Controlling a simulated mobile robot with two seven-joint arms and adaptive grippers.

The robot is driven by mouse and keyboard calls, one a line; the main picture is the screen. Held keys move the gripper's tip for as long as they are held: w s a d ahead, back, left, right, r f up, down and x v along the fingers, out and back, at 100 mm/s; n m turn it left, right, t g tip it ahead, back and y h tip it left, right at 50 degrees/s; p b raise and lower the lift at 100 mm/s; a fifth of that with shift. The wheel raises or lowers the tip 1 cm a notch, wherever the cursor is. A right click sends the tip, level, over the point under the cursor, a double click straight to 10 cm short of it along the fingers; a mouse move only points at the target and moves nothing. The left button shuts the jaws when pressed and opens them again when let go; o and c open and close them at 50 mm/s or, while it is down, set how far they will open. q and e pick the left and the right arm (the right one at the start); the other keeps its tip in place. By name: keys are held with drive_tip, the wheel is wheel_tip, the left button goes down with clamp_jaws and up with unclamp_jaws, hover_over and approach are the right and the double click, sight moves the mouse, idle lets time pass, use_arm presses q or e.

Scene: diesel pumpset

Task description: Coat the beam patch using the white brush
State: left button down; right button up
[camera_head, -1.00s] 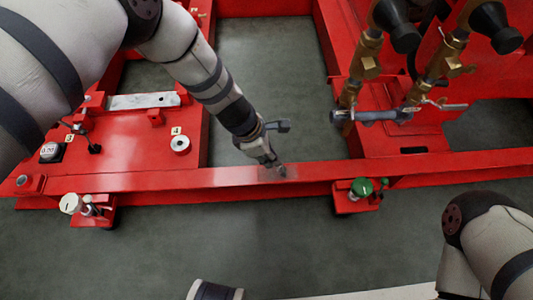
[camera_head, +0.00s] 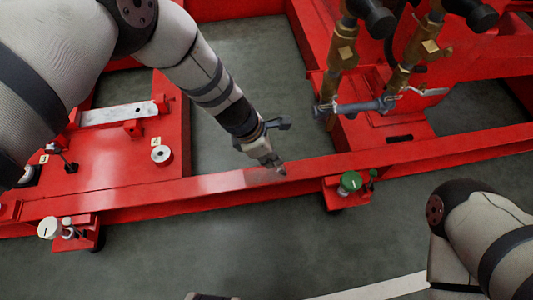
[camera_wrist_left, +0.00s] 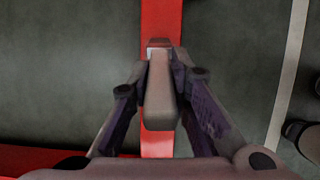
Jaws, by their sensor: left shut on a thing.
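My left gripper (camera_head: 272,160) is low over the red beam (camera_head: 125,198) in the head view. It is shut on a pale grey-brown handle, seen between the fingers in the left wrist view (camera_wrist_left: 160,100); I take it for the brush, and its head is mostly hidden. Its tip is at or just above the beam's top; contact is not clear. A dull greyish patch (camera_head: 257,175) shows on the beam beside the tip, partly hidden by the gripper. The beam also shows in the left wrist view (camera_wrist_left: 161,20). My right gripper is not in view.
A white-capped item (camera_head: 49,227) sits on a left bracket and a green-capped one (camera_head: 350,181) on a right bracket. Grey floor (camera_head: 235,240) is open in front.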

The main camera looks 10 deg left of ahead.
use_arm(q)
drive_tip(key=shift+d, duration=0.4)
wheel_tip(320, 180, up, 8)
drive_tip(key=p, duration=0.4)
drive_tip(key=shift+w+r, duration=0.1)
drive_tip(key=shift+r, duration=0.1)
drive_tip(key=shift+f, duration=0.15)
